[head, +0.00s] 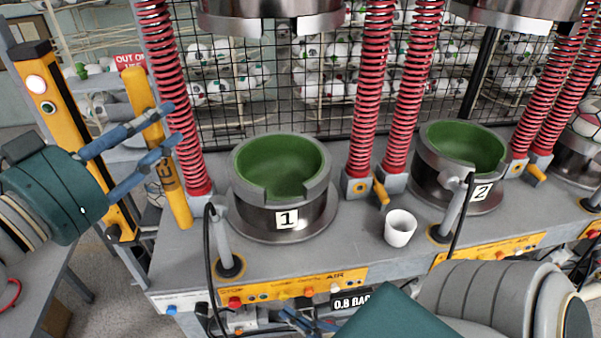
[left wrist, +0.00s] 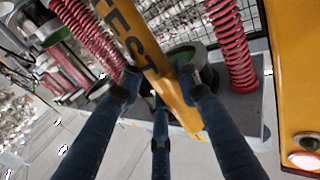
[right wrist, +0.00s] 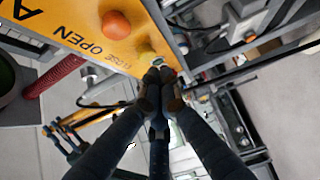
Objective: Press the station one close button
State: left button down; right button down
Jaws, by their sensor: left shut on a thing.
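Station one is the press with the green-lined bowl (head: 282,165) marked "1". Its yellow control panel (head: 270,290) is on the bench front below it. Lettering reads OPEN, with a partly legible word ending in SE beside the pale button. My right gripper (right wrist: 160,75) is shut and empty, its fingertips close to the pale button; contact cannot be told. My left gripper (head: 162,135) is shut on a yellow bar (head: 176,198) lettered TEST, also in the left wrist view (left wrist: 140,45).
A white cup (head: 400,228) stands on the bench between station one and the bowl marked "2" (head: 460,150). Red springs and posts with black cables rise near the bowls. A yellow post with lights (head: 75,130) stands at left.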

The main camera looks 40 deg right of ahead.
jog(key=shift+w+d, duration=0.3)
jog(key=shift+w, duration=0.05)
